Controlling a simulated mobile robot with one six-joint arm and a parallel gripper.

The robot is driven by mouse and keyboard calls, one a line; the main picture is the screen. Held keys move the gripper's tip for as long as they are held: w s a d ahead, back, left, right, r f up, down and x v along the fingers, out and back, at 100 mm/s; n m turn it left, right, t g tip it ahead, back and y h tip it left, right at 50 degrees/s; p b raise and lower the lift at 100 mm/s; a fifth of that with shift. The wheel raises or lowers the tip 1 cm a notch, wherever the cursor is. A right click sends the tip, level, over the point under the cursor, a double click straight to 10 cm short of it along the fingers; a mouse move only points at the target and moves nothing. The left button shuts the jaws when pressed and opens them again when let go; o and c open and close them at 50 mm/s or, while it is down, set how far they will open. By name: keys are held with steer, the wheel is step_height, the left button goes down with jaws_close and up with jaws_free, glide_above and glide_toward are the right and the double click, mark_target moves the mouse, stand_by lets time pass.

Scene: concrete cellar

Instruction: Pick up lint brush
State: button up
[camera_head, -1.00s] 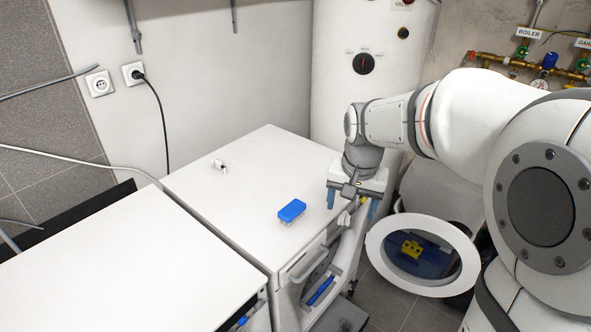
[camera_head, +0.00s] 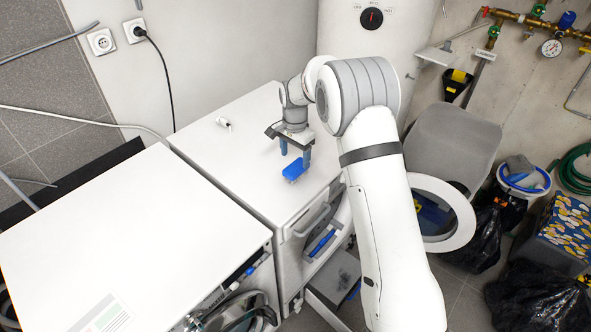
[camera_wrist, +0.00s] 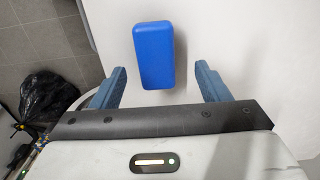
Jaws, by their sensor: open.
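A blue block-shaped brush (camera_head: 293,171), which I take for the lint brush, lies on the white top of the right-hand machine. In the wrist view its plain blue back (camera_wrist: 154,54) faces the camera, and its underside is hidden. My gripper (camera_head: 295,154) is over this machine top, close to the brush. Its two blue fingers are spread wide with nothing between them. In the wrist view the brush lies just beyond the gripper (camera_wrist: 161,70), roughly centred between the fingertips, slightly to the left. I see no contact.
A small white item (camera_head: 223,123) lies farther back on the same machine top (camera_head: 222,165). A round white-rimmed door (camera_head: 462,215) stands open at the right. Black bags (camera_head: 535,300) lie on the floor.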

mark_target(296, 166)
steer(key=f, duration=0.2)
steer(key=f+p, duration=0.1)
steer(key=f, duration=0.2)
steer(key=shift+s+d+f+p, duration=0.1)
steer(key=shift+d+f+p, duration=0.1)
steer(key=shift+p, duration=0.1)
steer(key=c, duration=1.1)
